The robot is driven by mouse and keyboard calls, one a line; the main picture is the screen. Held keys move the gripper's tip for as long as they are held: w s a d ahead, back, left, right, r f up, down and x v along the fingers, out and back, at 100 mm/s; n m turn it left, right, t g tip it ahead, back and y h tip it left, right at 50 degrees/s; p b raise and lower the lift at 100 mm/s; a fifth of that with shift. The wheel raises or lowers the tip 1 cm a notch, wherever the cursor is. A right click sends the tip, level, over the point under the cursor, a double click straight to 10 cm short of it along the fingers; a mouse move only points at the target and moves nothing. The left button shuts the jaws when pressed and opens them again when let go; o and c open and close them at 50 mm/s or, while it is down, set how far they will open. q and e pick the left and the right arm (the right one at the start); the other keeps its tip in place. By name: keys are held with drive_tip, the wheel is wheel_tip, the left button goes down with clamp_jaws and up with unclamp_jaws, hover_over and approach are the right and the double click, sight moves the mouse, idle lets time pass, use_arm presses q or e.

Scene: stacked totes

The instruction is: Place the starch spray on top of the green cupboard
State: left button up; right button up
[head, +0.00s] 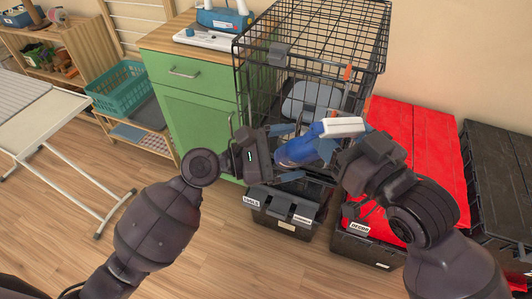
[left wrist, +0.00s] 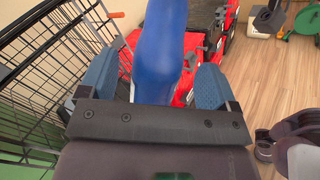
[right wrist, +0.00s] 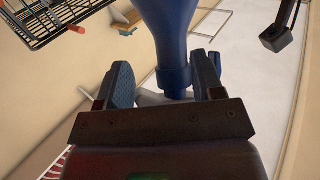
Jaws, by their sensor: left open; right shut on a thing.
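The starch spray (head: 297,151) is a blue bottle with a white trigger head, held tilted in the air between my two grippers in the head view. My right gripper (head: 335,148) is shut on it near the neck; the right wrist view shows the blue bottle (right wrist: 170,40) between the fingers. My left gripper (head: 280,153) is open, with its fingers on either side of the bottle's body; the blue body (left wrist: 160,55) also fills the gap in the left wrist view. The green cupboard (head: 203,118) with a wooden top stands behind, left of the grippers.
A blue-and-white appliance (head: 224,18) and a white board (head: 207,40) occupy the cupboard top's back right; its front left is bare. A black wire cage (head: 330,40) stands right of the cupboard, close behind my grippers. Red-lidded totes (head: 420,140) stand right.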

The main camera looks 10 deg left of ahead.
use_arm(q)
drive_tip(key=shift+x, duration=1.3)
use_arm(e)
drive_tip(key=shift+r, duration=0.1)
use_arm(q)
drive_tip(key=c, duration=1.4)
use_arm(e)
drive_tip(key=o, duration=1.2)
drive_tip(key=shift+c, duration=0.2)
use_arm(q)
clamp_jaws()
use_arm(e)
drive_tip(key=o, duration=0.3)
drive_tip(key=shift+s, duration=0.1)
